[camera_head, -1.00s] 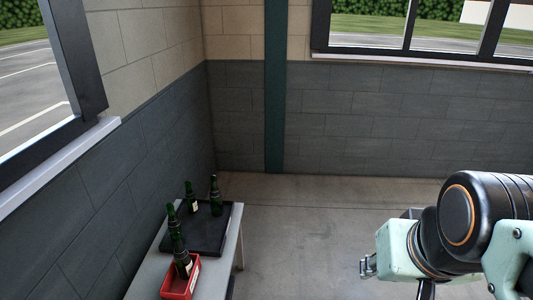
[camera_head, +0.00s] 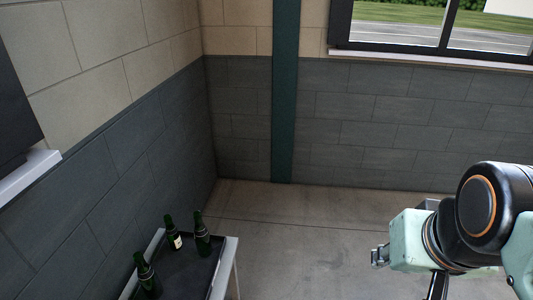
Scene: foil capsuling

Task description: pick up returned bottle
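Three dark green bottles show at the lower left. One bottle (camera_head: 172,236) has a pale label, and another bottle (camera_head: 202,236) stands to its right; both are upright on a black tray (camera_head: 192,268). A third bottle (camera_head: 148,277) is nearer, at the left side of the tray, its base close to the picture's bottom edge. I cannot tell which is the returned bottle. My gripper (camera_head: 378,257) is at the right, far from the bottles, pointing left over open floor. It looks empty; its fingers are too small to read.
The tray lies on a light table (camera_head: 227,262) by the dark left wall (camera_head: 125,165). Bare concrete floor (camera_head: 300,235) lies between the table and my arm. A dark green post (camera_head: 285,95) stands at the back wall.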

